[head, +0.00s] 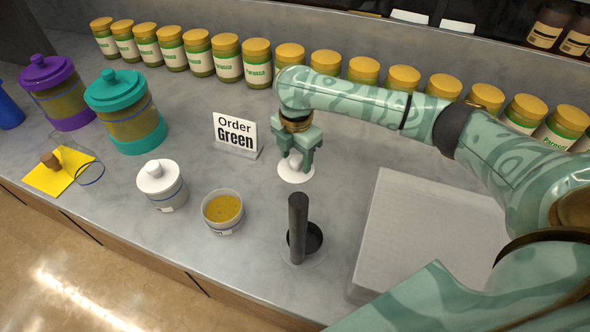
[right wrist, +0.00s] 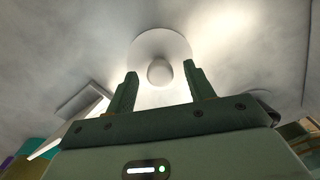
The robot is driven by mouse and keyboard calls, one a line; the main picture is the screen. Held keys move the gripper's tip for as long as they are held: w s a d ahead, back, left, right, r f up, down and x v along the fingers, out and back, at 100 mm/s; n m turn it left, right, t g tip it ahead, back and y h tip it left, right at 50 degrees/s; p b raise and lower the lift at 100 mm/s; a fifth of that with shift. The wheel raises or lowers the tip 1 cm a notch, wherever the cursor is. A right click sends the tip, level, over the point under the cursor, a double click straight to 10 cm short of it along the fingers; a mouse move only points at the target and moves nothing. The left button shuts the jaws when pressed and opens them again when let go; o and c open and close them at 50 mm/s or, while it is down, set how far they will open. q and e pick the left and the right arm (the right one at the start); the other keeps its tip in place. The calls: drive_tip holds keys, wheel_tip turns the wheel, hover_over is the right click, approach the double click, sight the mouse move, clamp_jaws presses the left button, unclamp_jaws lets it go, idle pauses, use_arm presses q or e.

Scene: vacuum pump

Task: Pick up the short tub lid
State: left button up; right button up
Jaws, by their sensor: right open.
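The short tub lid (head: 296,175) is a white disc with a round knob, lying flat on the grey counter. My right gripper (head: 301,158) points down over it, open. In the right wrist view, the lid (right wrist: 160,43) and its knob lie between and just beyond the two spread fingertips (right wrist: 160,74); I cannot tell whether they touch the knob. An open short tub (head: 222,211) with yellow contents stands left of and nearer than the lid. My left gripper is not in view.
An "Order Green" sign (head: 236,135) stands close left of the gripper. A dark upright handle (head: 298,230) stands nearer, and a grey slab (head: 425,235) lies right. A white-lidded tub (head: 163,187) and teal jar (head: 128,110) stand left. Yellow-lidded jars (head: 228,58) line the back.

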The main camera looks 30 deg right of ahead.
drive_tip(key=shift+f, duration=0.8)
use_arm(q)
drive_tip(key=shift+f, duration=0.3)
use_arm(e)
drive_tip(key=shift+r, duration=0.15)
drive_tip(key=c, duration=1)
